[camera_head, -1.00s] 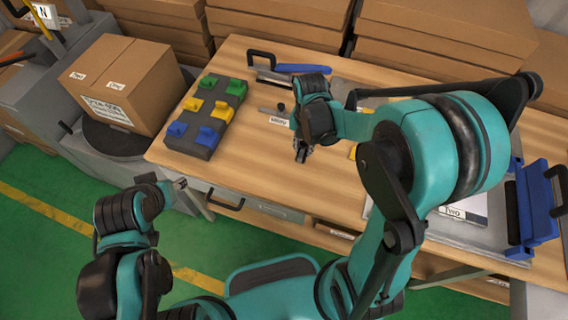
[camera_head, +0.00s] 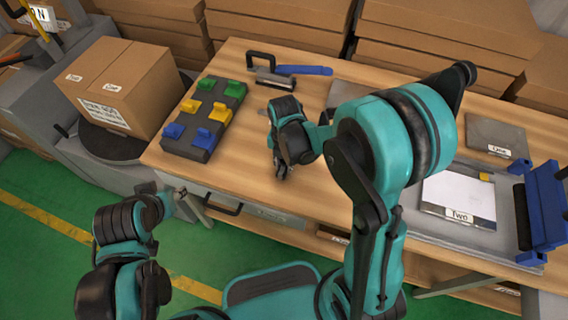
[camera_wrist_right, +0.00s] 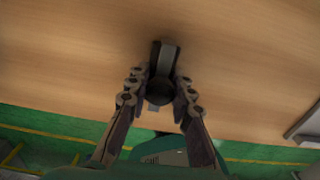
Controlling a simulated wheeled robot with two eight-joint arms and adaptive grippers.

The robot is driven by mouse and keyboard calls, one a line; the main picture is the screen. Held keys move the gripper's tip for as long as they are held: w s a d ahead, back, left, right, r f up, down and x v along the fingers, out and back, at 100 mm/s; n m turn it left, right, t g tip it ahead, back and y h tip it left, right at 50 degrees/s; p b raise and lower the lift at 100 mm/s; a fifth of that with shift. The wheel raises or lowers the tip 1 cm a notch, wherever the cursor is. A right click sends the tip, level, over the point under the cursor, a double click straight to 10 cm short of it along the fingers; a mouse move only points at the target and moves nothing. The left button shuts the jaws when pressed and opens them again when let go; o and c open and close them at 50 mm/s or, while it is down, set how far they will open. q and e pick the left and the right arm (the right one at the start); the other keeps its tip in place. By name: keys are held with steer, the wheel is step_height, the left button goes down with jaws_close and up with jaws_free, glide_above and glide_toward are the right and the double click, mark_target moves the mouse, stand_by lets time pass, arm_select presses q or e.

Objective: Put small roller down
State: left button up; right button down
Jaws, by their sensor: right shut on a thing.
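My right gripper (camera_head: 281,172) is over the front left part of the wooden table (camera_head: 235,185), to the right of the block with coloured clips. In the right wrist view, its fingers (camera_wrist_right: 160,92) are closed around a dark piece with a grey bar, which looks like the small roller (camera_wrist_right: 165,58). The roller's far end sticks out beyond the fingers above bare wood. I cannot tell whether it touches the table. In the head view the roller is hidden by the hand. My left gripper (camera_head: 168,196) is low beside the table's left front edge; its jaws are unclear.
A dark block with green, yellow and blue clips (camera_head: 203,117) lies at left. A blue-handled tool (camera_head: 304,70) and a black-handled roller (camera_head: 275,80) lie at the back. White sheets (camera_head: 458,196) and a blue clamp device (camera_head: 543,205) are at right. Wood around the right hand is clear.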

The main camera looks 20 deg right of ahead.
steer(key=shift+f, duration=0.2)
steer(key=c, duration=1.3)
jaws_free()
steer(key=shift+c, duration=0.2)
steer(key=shift+r, duration=0.1)
